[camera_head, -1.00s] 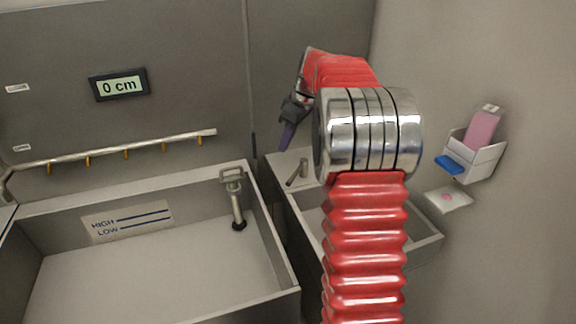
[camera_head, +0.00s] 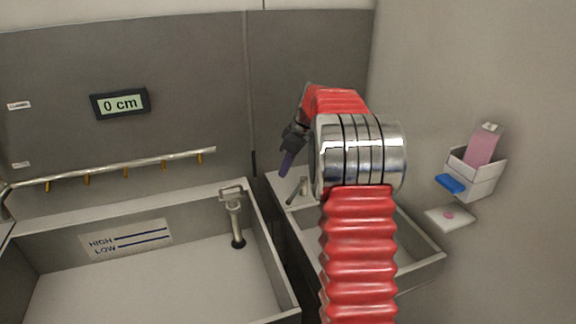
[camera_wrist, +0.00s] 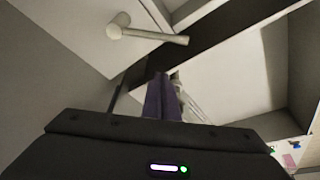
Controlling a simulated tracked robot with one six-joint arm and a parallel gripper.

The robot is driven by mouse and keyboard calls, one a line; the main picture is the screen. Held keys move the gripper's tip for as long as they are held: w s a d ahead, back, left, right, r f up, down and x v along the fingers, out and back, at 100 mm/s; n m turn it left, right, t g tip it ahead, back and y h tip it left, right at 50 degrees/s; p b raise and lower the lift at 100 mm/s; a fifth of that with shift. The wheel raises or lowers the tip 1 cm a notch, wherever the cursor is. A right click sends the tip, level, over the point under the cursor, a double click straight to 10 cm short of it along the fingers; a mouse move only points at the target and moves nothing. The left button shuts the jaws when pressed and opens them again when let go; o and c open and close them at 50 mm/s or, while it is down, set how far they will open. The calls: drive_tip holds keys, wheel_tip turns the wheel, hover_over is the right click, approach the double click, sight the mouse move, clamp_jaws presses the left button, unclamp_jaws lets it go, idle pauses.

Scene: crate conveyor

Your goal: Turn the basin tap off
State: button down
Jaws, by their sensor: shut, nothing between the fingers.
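The basin tap (camera_head: 303,187) is a small pale metal post with a slanting arm, on the back ledge of the basin (camera_head: 420,262) at the right. My gripper (camera_head: 286,164) has purple fingers and is just above and left of the tap in the head view, with no contact visible. In the wrist view the tap (camera_wrist: 150,34) lies at the upper left, beyond the fingertips, its arm pointing right. My gripper (camera_wrist: 163,98) is shut and empty there. My arm hides part of the basin. I cannot see any water stream.
A large trough (camera_head: 170,280) with a handled standpipe (camera_head: 236,218) fills the left. A spray pipe (camera_head: 120,169) and a "0 cm" display (camera_head: 120,103) are on the back wall. A dispenser (camera_head: 478,170) hangs on the right wall. A dark gap separates trough and basin.

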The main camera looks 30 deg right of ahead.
drive_tip(key=f, duration=0.6)
drive_tip(key=shift+s+f, duration=0.2)
drive_tip(key=shift+f, duration=0.05)
drive_tip(key=shift+s+d+f, duration=0.15)
drive_tip(key=shift+s+d, duration=0.25)
drive_tip(key=shift+s, duration=0.15)
drive_tip(key=shift+a, duration=0.1)
drive_tip(key=shift+n, duration=0.3)
